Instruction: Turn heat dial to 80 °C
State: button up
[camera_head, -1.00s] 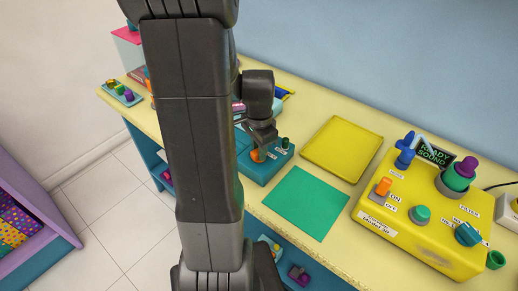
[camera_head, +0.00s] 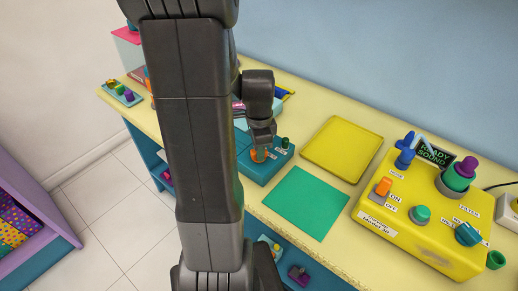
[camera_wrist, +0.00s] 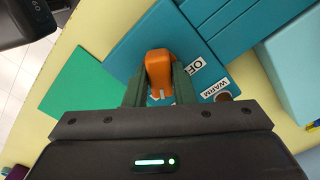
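The orange dial (camera_head: 259,155) is on top of the teal box (camera_head: 262,172), mostly under my gripper (camera_head: 261,144) in the head view. In the wrist view the orange dial (camera_wrist: 159,66) lies between the two dark green fingers of my gripper (camera_wrist: 160,88). The fingers sit close against both its sides and appear shut on it. A small white mark shows at the dial's near end. Labels reading "OFF" and "WARM" (camera_wrist: 215,88) are on the box to the right of the dial. No 80 °C mark is readable.
A green knob (camera_head: 285,142) stands on the same box. A green mat (camera_head: 305,203) and a yellow tray (camera_head: 342,149) lie to its right. A yellow machine (camera_head: 425,233) with several controls stands further right.

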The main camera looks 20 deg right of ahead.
jog(key=o, duration=0.5)
notch_tip(320, 180, up, 6)
jog(key=p, duration=0.5)
notch_tip(320, 180, down, 6)
jog(key=b, duration=0.5)
jog(key=shift+f, duration=0.15)
jog(key=shift+n, duration=1.6)
